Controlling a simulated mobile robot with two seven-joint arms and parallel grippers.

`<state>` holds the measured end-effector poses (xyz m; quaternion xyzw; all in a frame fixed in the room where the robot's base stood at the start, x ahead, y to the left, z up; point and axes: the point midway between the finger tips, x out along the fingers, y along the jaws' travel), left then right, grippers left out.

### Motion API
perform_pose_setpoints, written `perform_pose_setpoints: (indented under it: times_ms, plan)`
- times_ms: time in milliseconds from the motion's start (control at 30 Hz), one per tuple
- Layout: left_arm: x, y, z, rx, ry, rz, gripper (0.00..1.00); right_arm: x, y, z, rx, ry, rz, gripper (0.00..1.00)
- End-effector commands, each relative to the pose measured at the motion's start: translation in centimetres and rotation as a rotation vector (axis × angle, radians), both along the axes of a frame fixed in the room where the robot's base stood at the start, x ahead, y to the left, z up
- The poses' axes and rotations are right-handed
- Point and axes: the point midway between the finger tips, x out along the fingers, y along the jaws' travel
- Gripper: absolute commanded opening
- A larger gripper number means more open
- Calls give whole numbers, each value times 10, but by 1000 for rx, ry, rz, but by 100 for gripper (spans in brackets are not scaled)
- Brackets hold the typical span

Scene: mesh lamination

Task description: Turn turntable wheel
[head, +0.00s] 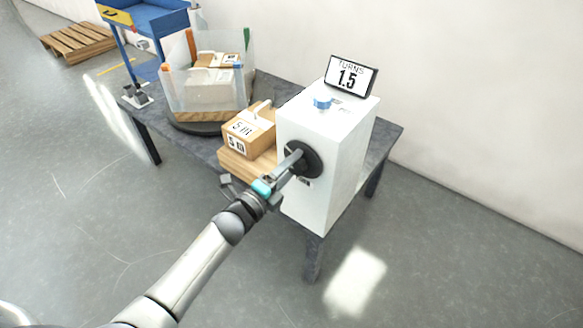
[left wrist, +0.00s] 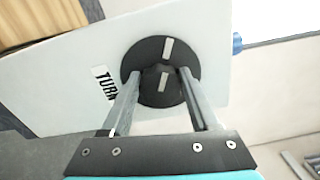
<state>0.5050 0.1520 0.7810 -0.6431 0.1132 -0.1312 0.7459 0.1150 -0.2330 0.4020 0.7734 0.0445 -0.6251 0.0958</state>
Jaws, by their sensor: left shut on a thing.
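The turntable wheel is a round black knob (head: 304,160) on the front face of a white box (head: 330,125). In the left wrist view the wheel (left wrist: 148,54) has a raised black hub with white marks, beside a partly hidden label reading "TURN". My left gripper (head: 292,158) is shut on the wheel's hub, with one finger on each side of it. A small display (head: 350,77) on top of the box reads "TURNS 1.5". The round dark turntable (head: 196,126) stands left on the table and carries boxes wrapped in clear mesh. My right gripper is out of view.
A cardboard box (head: 248,130) marked "S III" sits on a wooden board beside the white box. A blue button (head: 322,102) is on the white box's top. The grey table (head: 392,136) stands near a wall. A pallet (head: 78,41) lies at the far left.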

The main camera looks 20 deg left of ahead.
Motion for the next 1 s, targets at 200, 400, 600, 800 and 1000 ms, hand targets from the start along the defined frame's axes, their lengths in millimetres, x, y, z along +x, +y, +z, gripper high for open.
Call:
perform_pose_setpoints:
  times_ms: [200,400,600,800,1000]
  plan:
    - [0,-1,1,194,-74,0,5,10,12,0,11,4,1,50]
    - [0,-2,2,373,-139,-1,5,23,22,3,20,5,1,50]
    - [-1,-2,2,553,-203,-1,5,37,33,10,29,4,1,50]
    - [-1,-3,3,724,-265,0,5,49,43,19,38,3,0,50]
    - [-1,-4,4,866,-316,-1,5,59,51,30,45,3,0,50]
